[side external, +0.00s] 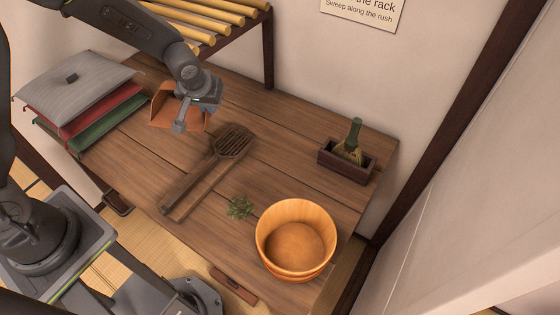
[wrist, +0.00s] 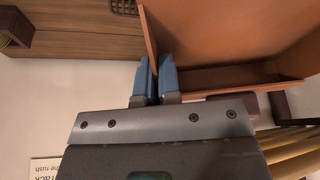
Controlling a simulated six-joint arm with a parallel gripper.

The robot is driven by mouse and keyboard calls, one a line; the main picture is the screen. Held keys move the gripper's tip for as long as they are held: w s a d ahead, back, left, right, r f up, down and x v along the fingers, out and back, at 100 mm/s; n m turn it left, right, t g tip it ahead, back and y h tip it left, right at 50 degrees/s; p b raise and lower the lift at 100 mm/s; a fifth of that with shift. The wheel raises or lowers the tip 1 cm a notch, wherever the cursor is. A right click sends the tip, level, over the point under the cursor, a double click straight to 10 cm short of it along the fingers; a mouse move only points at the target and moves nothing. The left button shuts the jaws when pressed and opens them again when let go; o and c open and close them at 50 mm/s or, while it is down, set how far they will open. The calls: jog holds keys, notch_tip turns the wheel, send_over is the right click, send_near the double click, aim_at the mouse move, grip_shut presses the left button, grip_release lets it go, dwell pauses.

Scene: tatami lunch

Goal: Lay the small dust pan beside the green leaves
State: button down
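The small dust pan (side external: 164,104) is orange-brown with raised walls. My gripper (side external: 180,126) is at the back left of the table, shut on one thin wall of the pan. In the wrist view the blue fingertips (wrist: 158,78) pinch that wall, and the pan (wrist: 225,35) fills the upper right. The pan looks tilted; I cannot tell its exact height above the table. The green leaves (side external: 240,207) lie in a small bunch on the table's front part, left of the wooden tub, well away from the pan.
A slotted wooden tool (side external: 234,142) lies between pan and leaves. A round wooden tub (side external: 290,268) stands right of the leaves. A dark box (side external: 345,168) holds a green-handled brush (side external: 354,133). Stacked cushions (side external: 75,72) are left; a slatted rack (side external: 268,50) stands behind.

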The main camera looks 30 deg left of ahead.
jog(key=w+d+f+m+h, duration=0.1)
jog(key=w+d+f+m, duration=0.15)
jog(key=d, duration=0.35)
jog(key=w+d+f+m+h, duration=0.1)
jog(key=w+d+f+m, duration=0.15)
jog(key=w+d, duration=0.2)
send_over(304, 169)
jog(key=s, duration=0.2)
jog(key=shift+t, duration=0.3)
notch_tip(304, 169, down, 7)
jog(key=shift+w+a+f, duration=0.1)
jog(key=shift+w+a, duration=0.05)
jog(key=shift+d+f, duration=0.25)
jog(key=shift+f, duration=1.9)
jog(key=c, duration=1.3)
grip_release()
jog(key=shift+f, duration=0.1)
jog(key=shift+c, duration=0.2)
jog(key=v, duration=1.2)
